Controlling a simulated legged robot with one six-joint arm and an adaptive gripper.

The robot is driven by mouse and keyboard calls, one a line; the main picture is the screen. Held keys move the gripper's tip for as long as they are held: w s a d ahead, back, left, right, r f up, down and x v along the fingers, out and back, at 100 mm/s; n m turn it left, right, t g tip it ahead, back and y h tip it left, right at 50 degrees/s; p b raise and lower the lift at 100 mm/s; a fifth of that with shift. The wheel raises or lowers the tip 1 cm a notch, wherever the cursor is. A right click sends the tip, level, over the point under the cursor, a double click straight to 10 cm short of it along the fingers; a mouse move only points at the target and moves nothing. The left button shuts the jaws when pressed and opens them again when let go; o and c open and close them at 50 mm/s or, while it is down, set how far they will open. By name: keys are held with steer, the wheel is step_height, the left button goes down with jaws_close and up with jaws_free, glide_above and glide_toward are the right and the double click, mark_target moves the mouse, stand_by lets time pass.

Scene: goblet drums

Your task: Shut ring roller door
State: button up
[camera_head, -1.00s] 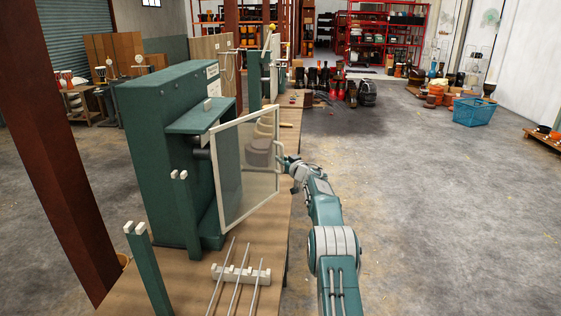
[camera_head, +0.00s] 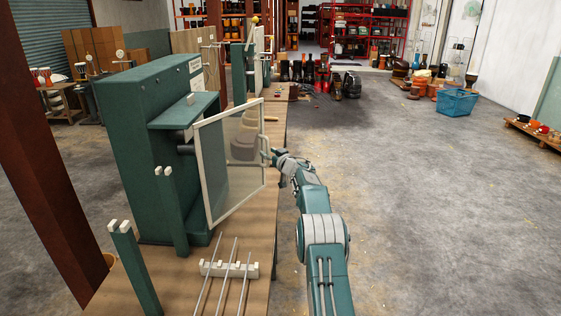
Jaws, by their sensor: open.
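The ring roller is a tall green machine (camera_head: 140,160) on a wooden bench, with a small shelf jutting out over its front. Its door (camera_head: 232,165) is a clear panel in a cream frame, and it stands swung open away from the machine. A cream handle (camera_head: 264,145) runs along the door's far upright edge. My gripper (camera_head: 271,155) is at that edge, right beside the handle. It is small in the view and partly hidden by my own wrist, so I cannot tell whether it touches the handle.
Metal rods (camera_head: 228,275) lie across a cream notched block (camera_head: 229,269) on the near bench. Green posts (camera_head: 134,268) stand at the bench's front left. A rust-red column (camera_head: 45,160) rises at left. The grey floor (camera_head: 430,210) at right is clear, with a blue basket (camera_head: 457,102) farther back.

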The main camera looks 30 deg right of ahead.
steer(key=s+d, duration=0.1)
steer(key=s, duration=1)
steer(key=shift+s+f, duration=0.1)
steer(key=shift+c, duration=0.4)
